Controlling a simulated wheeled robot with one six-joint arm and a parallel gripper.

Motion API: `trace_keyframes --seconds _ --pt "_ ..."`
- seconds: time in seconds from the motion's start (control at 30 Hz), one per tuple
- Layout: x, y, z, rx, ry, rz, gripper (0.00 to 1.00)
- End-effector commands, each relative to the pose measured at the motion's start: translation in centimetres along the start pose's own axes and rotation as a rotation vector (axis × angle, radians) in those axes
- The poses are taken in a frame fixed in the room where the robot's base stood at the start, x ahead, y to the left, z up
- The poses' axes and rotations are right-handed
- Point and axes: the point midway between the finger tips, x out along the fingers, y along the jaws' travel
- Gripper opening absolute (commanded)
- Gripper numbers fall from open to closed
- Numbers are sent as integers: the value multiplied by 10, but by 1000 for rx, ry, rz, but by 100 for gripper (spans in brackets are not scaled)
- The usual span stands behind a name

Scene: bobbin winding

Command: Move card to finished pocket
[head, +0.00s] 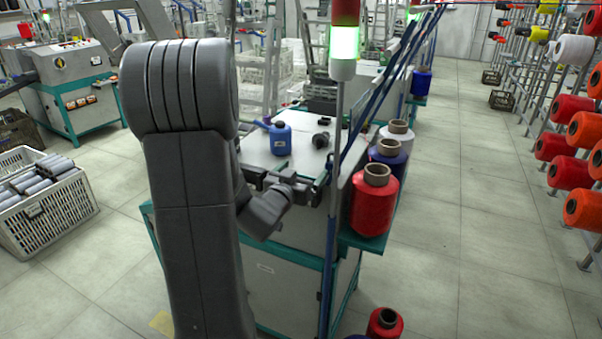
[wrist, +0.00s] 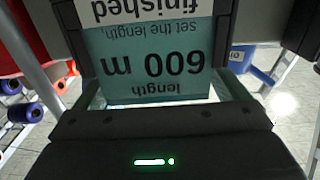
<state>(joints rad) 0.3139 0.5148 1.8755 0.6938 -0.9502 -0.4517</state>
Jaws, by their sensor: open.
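In the wrist view the card (wrist: 158,62) is teal and appears upside down, reading "length", "600 m" and "set the length". A white label (wrist: 140,10) reading "finished", also upside down, covers its far end at the top, so the card seems to sit behind the finished pocket's front. My gripper (head: 308,190) is open at the machine's near end, with dark jaw parts on both sides of the card in the wrist view. I cannot tell whether the jaws touch it. In the head view the card and pocket cannot be made out.
A signal pole with a lit green lamp (head: 343,45) stands right beside my gripper. A blue can (head: 280,138) stands on the machine top. The aisle floor (head: 455,190) is clear.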

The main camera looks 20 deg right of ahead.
Motion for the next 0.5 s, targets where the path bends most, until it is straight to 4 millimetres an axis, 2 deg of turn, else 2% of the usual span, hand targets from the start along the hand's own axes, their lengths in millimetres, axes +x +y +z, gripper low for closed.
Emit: trace_keyframes --seconds 0.17,0.5 --pt "-20 1 2 1 -4 4 100" --pt "-98 -2 1 1 -1 -4 100"
